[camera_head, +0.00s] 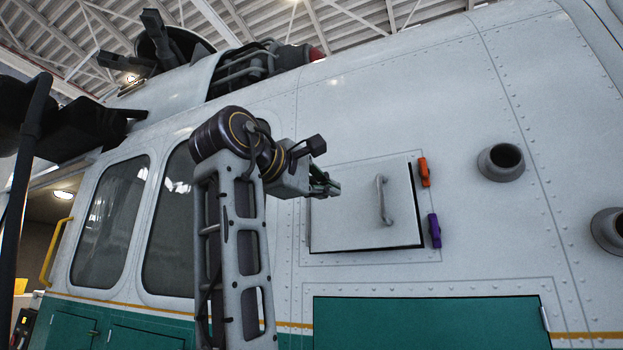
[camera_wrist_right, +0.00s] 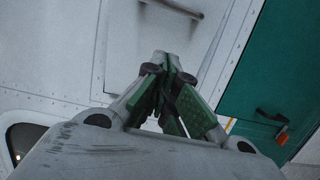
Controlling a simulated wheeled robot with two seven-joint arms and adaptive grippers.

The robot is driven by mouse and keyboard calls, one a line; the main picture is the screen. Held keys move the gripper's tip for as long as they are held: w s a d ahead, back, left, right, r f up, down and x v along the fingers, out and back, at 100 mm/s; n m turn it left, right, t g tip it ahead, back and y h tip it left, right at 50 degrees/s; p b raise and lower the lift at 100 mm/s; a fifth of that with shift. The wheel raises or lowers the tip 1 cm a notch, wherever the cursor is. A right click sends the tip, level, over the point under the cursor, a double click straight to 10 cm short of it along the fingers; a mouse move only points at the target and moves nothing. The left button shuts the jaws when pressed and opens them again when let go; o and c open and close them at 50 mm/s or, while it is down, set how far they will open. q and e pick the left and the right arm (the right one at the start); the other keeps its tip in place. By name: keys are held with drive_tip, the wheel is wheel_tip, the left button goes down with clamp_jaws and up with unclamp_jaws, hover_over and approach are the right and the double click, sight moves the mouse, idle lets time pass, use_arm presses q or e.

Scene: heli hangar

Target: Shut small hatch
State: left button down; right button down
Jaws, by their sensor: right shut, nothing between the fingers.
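The small hatch (camera_head: 345,222) is a white, nearly square panel on the helicopter's side. Dark gaps show along its lower and right edges, so it seems to stand slightly off its frame. It carries a grey bar handle (camera_head: 383,200). An orange latch (camera_head: 424,172) and a purple latch (camera_head: 434,231) sit just right of it. My right gripper (camera_head: 331,188) is shut and empty in front of the hatch's left part, left of the handle. In the wrist view its green fingertips (camera_wrist_right: 166,72) are together before the white panel; contact cannot be told. My left gripper is not in view.
A green panel (camera_head: 430,320) lies below the hatch. Two round ports (camera_head: 501,162) stick out at the right. Dark windows (camera_head: 170,225) and a yellow grab rail (camera_head: 55,250) are at the left. The skin around the hatch is mostly flat.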

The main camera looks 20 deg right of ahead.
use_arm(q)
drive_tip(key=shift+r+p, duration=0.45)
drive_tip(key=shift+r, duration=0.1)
use_arm(e)
drive_tip(key=shift+s+d, duration=0.25)
drive_tip(key=shift+d, duration=0.85)
drive_tip(key=shift+s+d, duration=0.2)
drive_tip(key=shift+d, duration=0.9)
